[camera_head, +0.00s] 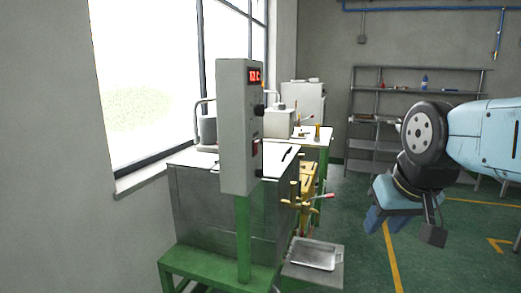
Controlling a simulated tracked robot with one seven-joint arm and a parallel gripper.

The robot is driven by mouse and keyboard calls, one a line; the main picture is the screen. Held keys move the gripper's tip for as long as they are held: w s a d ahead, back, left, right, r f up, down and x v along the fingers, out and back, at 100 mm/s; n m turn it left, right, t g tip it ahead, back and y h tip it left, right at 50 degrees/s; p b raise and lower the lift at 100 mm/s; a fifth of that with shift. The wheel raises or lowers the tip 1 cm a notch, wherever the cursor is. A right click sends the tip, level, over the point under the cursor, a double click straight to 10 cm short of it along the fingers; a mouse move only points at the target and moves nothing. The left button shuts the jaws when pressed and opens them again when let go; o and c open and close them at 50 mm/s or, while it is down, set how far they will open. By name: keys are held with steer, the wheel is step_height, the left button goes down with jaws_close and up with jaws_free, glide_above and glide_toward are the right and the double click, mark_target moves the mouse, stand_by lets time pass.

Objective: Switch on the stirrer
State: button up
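A grey upright control box (236,125) stands on a green post in front of a metal tank (200,205). Its narrow right face carries a lit red display (254,75), a dark knob (259,110), a red switch (255,147) and another dark knob lower down. The switch's position is too small to tell. A grey cylindrical unit (208,130) on top of the tank is partly hidden by the box. My gripper (403,228) hangs to the right of the box, well apart from it, with its fingers spread and nothing visible between them.
The tank rests on a green frame (215,268). Yellow clamp-like equipment (307,185) and a metal tray (316,254) stand between the box and my gripper. A grey shelf rack (365,100) is at the back. Green floor is open at the lower right.

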steer(key=shift+w+a+f+g, duration=0.15)
steer(key=shift+a+f+g, duration=0.15)
steer(key=shift+a, duration=0.05)
steer(key=shift+c, duration=0.7)
steer(key=a+f+g+y, duration=0.1)
steer(key=a, duration=0.1)
steer(key=w+a+f+g+y, duration=0.1)
steer(key=a+y, duration=0.1)
steer(key=w+a+g+y, duration=0.1)
steer(key=a+g+y, duration=0.1)
steer(key=a, duration=0.1)
steer(key=shift+w+f, duration=0.1)
steer(key=shift+f, duration=0.3)
jaws_close()
steer(key=w+a+r+m+y, duration=0.1)
steer(key=w+a+r+y, duration=0.15)
steer(key=w+y, duration=0.45)
steer(key=w+a+r+y, duration=0.1)
steer(key=w+a+y, duration=0.4)
steer(key=w, duration=0.4)
steer(key=w+d+f+m+t+y, duration=0.1)
steer(key=w+d+m+t+y, duration=0.2)
steer(key=w+d+t, duration=0.4)
steer(key=shift+w+f+y, duration=0.25)
steer(key=shift+w+y, duration=0.25)
steer(key=shift+w, duration=1)
